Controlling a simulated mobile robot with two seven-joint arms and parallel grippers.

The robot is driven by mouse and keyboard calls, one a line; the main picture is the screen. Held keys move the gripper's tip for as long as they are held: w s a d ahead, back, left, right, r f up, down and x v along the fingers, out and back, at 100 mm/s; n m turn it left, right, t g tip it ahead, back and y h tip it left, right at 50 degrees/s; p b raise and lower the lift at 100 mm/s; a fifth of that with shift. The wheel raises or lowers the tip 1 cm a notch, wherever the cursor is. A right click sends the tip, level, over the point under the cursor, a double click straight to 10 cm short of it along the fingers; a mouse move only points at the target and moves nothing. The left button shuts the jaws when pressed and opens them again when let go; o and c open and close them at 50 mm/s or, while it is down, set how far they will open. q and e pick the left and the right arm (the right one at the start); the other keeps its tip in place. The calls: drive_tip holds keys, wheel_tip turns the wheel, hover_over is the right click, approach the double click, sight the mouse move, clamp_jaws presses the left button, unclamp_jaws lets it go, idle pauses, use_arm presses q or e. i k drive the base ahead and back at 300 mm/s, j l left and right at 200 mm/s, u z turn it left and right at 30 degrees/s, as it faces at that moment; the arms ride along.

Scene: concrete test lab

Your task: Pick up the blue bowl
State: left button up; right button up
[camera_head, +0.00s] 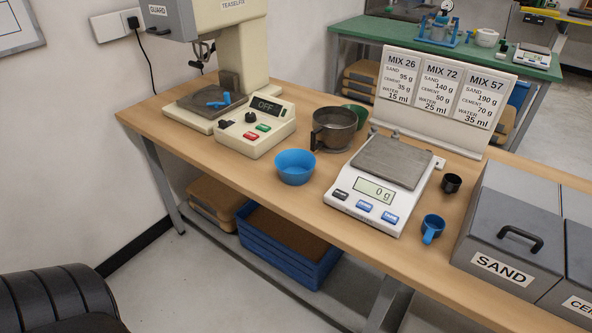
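The blue bowl (295,167) stands upright on the wooden workbench (262,200), near its front edge. It sits between the mixer's control box and the white scale, apart from both. It looks empty, though only part of its inside shows. Neither of my grippers is in the head view.
Left of the bowl is a mixer (232,50) with a control box (257,127) reading OFF. A dark metal pot (334,128) stands behind it. Right are a scale (380,183) reading 0 g, a blue scoop (432,228), a black cup (451,183) and a SAND bin (510,235).

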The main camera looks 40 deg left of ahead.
sight(295, 166)
drive_tip(key=i+j, duration=0.1)
drive_tip(key=j, duration=1)
drive_tip(key=j+z, duration=0.1)
drive_tip(key=j, duration=0.95)
drive_tip(key=i, duration=0.05)
